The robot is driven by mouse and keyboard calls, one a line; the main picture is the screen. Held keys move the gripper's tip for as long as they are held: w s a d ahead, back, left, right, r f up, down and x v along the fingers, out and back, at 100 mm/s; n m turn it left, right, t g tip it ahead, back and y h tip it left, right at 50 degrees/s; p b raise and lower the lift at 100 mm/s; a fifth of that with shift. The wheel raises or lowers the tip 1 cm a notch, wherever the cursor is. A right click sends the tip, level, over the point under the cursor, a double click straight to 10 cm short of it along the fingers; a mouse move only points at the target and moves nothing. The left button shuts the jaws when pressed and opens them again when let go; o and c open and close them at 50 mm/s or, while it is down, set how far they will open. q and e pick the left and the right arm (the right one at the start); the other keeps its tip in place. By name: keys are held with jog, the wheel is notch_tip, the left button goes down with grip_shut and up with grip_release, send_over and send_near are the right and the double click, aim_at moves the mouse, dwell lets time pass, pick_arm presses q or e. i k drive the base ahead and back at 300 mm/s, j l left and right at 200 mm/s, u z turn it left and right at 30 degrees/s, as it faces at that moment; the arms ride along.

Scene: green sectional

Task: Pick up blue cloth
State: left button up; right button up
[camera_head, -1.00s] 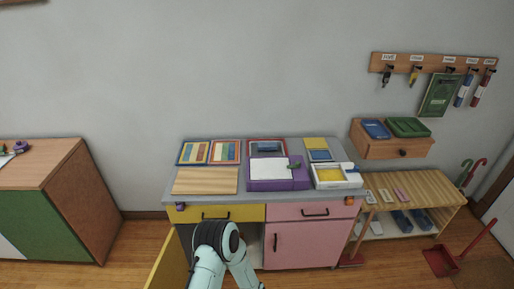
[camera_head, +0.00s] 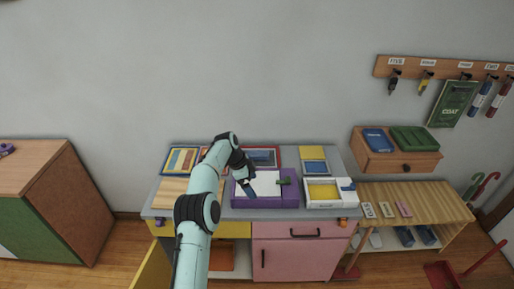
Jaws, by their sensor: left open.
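I cannot tell for sure which item is the blue cloth. A flat blue item (camera_head: 263,156) lies in a red-rimmed tray at the back of the cabinet top. Another flat blue item (camera_head: 378,140) lies on the small wall shelf, beside a green one. My left arm reaches up from the bottom across the cabinet. My left gripper (camera_head: 251,191) points down over the white sheet in the purple box (camera_head: 282,201). It is open, its fingers look dark and small, and I see nothing between them. The arm hides part of the striped trays and wooden board. My right gripper is not in view.
A white box (camera_head: 330,205) with a yellow inside stands right of the purple box. A slatted bench (camera_head: 425,200) is at the right. A yellow cabinet door (camera_head: 152,268) stands open at lower left. A red dustpan (camera_head: 441,275) is on the floor. A wooden cabinet (camera_head: 50,155) is far left.

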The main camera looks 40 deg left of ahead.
aim_at(256, 155)
jog(key=i+j, duration=0.5)
jog(key=j, duration=0.25)
jog(key=i+j, duration=0.25)
jog(key=j, duration=0.1)
